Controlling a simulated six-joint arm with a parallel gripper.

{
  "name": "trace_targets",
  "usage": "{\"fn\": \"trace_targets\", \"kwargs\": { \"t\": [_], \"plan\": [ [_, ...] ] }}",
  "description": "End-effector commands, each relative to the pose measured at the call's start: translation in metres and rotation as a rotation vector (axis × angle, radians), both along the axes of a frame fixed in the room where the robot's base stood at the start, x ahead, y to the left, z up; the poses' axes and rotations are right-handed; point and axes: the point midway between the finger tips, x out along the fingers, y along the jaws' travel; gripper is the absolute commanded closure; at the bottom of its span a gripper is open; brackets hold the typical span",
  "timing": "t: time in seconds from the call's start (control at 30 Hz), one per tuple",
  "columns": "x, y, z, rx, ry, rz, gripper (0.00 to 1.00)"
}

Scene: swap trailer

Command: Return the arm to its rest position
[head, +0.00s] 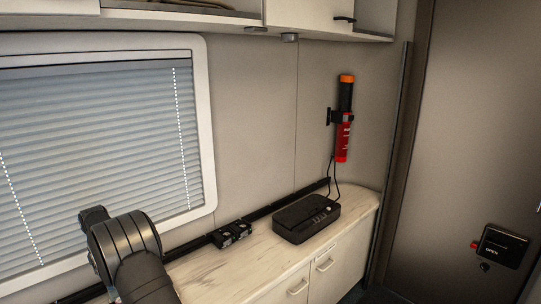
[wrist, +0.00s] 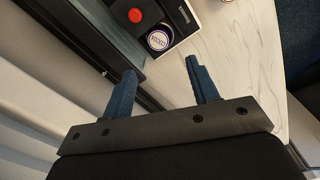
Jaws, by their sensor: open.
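My gripper (wrist: 161,65) shows in the wrist view with its two blue fingers spread wide apart. Nothing is between them, so it is open and empty. Beyond the fingertips is a dark box (wrist: 181,40) with a red button (wrist: 135,15) and a round purple-and-white label (wrist: 158,40). The fingertips look apart from it. In the head view my dark arm rises at the lower left in front of the window, and its gripper is not visible there.
A pale wood counter (head: 209,269) runs under the window (head: 95,140). On it are a black device (head: 306,218) and a small black module (head: 232,233) on a dark rail. A red torch (head: 344,135) hangs on the wall. Overhead cabinets (head: 180,23) line the top.

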Motion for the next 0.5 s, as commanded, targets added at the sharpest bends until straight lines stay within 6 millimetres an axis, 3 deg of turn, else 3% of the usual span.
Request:
{"fn": "trace_targets", "kwargs": {
  "t": [0.07,0.5],
  "plan": [
    [0.0,0.0,0.018,0.002,-0.002,0.0,0.46],
    [0.0,0.0,-0.075,-0.003,0.002,0.0,0.46]
  ]
}}
